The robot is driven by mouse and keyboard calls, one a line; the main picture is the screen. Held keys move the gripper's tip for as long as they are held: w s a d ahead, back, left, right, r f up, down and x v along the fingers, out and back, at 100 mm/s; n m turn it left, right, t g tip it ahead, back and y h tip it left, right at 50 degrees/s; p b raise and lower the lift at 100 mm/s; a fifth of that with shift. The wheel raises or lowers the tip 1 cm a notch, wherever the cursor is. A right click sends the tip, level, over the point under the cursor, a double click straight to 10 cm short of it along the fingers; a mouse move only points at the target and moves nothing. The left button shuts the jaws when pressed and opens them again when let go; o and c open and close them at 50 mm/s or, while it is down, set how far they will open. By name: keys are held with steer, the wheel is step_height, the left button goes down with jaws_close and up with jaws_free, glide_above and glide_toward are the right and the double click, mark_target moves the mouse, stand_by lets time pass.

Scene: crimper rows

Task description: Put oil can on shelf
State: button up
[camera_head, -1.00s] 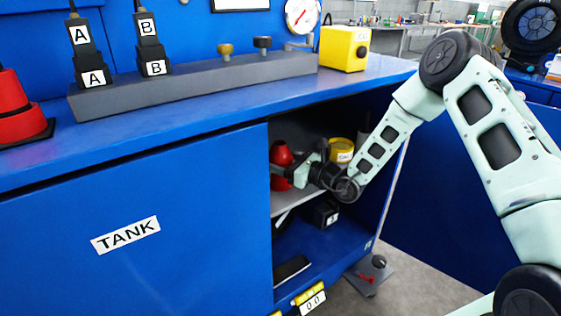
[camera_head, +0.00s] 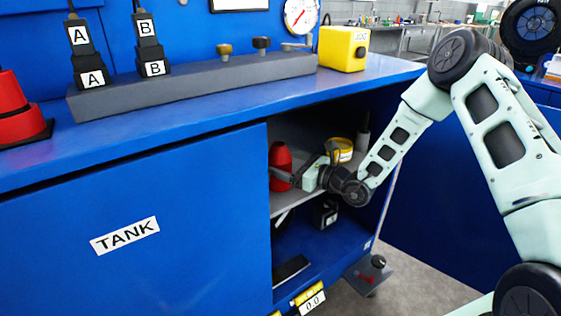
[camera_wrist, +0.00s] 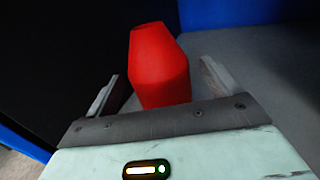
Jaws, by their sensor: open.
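The red oil can (camera_head: 280,165) stands upright on the grey shelf (camera_head: 349,181) inside the blue cabinet, at the left of the opening. My gripper (camera_head: 284,173) reaches into the cabinet from the right and is open around the can. In the wrist view my gripper (camera_wrist: 160,88) has its fingers apart, left and right of the can. The can's base is hidden behind the gripper's palm.
A yellow tin (camera_head: 341,149) and a grey cylinder (camera_head: 363,135) stand on the shelf behind my arm. A black box (camera_head: 325,214) sits on the lower level. The blue cabinet door marked TANK (camera_head: 130,235) covers the left side. A yellow box (camera_head: 344,48) stands on the bench top.

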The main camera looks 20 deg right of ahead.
steer(key=v, duration=0.9)
steer(key=shift+s, duration=0.15)
steer(key=shift+d, duration=0.1)
